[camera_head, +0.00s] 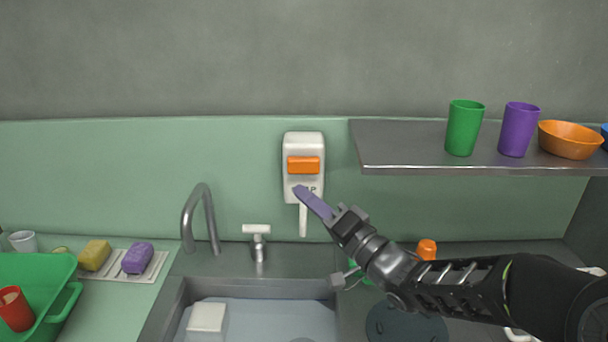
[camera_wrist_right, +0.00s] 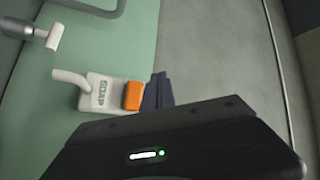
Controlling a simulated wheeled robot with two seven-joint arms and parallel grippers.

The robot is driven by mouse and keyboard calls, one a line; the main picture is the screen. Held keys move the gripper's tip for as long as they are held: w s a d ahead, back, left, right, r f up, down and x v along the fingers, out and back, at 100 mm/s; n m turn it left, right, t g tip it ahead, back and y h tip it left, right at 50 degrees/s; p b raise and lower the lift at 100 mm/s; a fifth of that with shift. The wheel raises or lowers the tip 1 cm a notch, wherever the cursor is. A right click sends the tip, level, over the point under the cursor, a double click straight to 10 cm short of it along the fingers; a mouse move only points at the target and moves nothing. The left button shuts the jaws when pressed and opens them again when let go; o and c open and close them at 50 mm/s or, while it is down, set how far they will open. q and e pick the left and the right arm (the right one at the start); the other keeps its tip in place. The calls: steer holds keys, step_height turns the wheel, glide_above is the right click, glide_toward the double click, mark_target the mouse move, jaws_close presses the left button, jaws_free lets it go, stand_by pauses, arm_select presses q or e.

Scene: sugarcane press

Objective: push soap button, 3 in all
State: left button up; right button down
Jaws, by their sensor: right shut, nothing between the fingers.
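A white soap dispenser (camera_head: 304,146) hangs on the green wall above the sink, with a spout pointing down. Its orange button (camera_head: 304,165) is on the upper front. My right gripper (camera_head: 299,190) is shut and empty, with its purple-grey fingertips in front of the dispenser, just below the button in the head view. In the right wrist view the dispenser (camera_wrist_right: 101,95) appears sideways with its SOAP lettering, and the orange button (camera_wrist_right: 132,96) lies beside my right gripper's fingers (camera_wrist_right: 157,90). I cannot tell whether they touch. My left gripper is not in view.
A sink (camera_head: 265,312) with a faucet (camera_head: 200,215) lies below the dispenser. A metal shelf (camera_head: 400,150) on the right holds a green cup (camera_head: 464,128), a purple cup (camera_head: 517,130) and an orange bowl (camera_head: 570,140). A green tray (camera_head: 50,270) and sponges (camera_head: 138,258) are at left.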

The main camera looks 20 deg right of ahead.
steer(key=shift+w+d+f, duration=0.2)
steer(key=shift+w+f, duration=0.25)
steer(key=shift+f, duration=0.2)
steer(key=shift+s, duration=0.1)
glide_toward(292, 164)
steer(key=shift+a+x, duration=0.15)
steer(key=shift+x, duration=0.9)
steer(key=shift+a+x, duration=0.15)
steer(key=shift+x, duration=0.95)
steer(key=shift+d+b, duration=0.15)
steer(key=shift+b, duration=0.15)
steer(key=shift+w, duration=0.25)
